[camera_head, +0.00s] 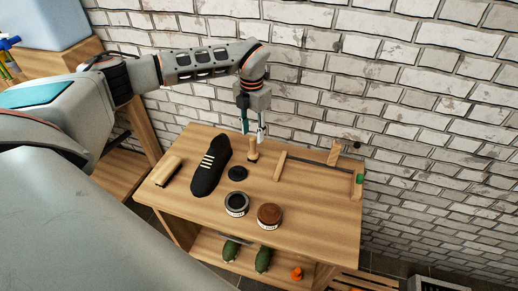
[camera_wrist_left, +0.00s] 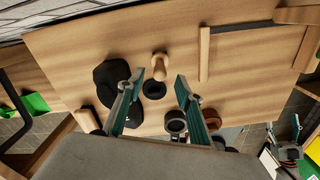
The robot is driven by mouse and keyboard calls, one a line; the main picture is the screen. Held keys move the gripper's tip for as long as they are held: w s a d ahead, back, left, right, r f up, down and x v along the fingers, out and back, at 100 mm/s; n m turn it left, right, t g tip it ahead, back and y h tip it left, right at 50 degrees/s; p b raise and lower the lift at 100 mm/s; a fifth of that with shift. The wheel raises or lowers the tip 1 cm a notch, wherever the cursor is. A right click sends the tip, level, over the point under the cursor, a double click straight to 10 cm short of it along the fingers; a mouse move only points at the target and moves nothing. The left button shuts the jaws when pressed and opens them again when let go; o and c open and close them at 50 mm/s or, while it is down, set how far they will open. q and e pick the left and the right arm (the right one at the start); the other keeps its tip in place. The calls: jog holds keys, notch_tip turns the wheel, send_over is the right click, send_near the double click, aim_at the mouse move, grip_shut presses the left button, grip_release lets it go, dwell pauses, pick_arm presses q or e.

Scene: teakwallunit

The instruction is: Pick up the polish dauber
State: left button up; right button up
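The polish dauber looks to be the small upright light-wood piece with a knob-like end (camera_head: 252,150) near the back of the wooden table top (camera_head: 310,215). It also shows in the left wrist view (camera_wrist_left: 159,66), beyond the fingertips. My left gripper (camera_head: 253,136) is open and empty, above and close to the dauber in the head view. In the left wrist view its two teal fingers (camera_wrist_left: 158,82) are spread wide, with the dauber seen in the gap between their tips. The fingers do not appear to touch it.
A black shoe (camera_head: 210,168) lies left of the dauber, with a wooden block or brush (camera_head: 167,171) beyond. A black disc (camera_head: 237,173), an open tin (camera_head: 237,205) and a brown-topped tin (camera_head: 269,215) stand in front. A wooden strip (camera_head: 279,166) lies right. A brick wall (camera_head: 400,70) rises behind.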

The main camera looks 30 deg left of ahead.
aim_at(253, 146)
pick_arm(q)
jog(key=shift+s+f, duration=0.3)
jog(key=shift+f, duration=0.35)
jog(key=f, duration=0.6)
jog(key=shift+w, duration=0.25)
grip_shut()
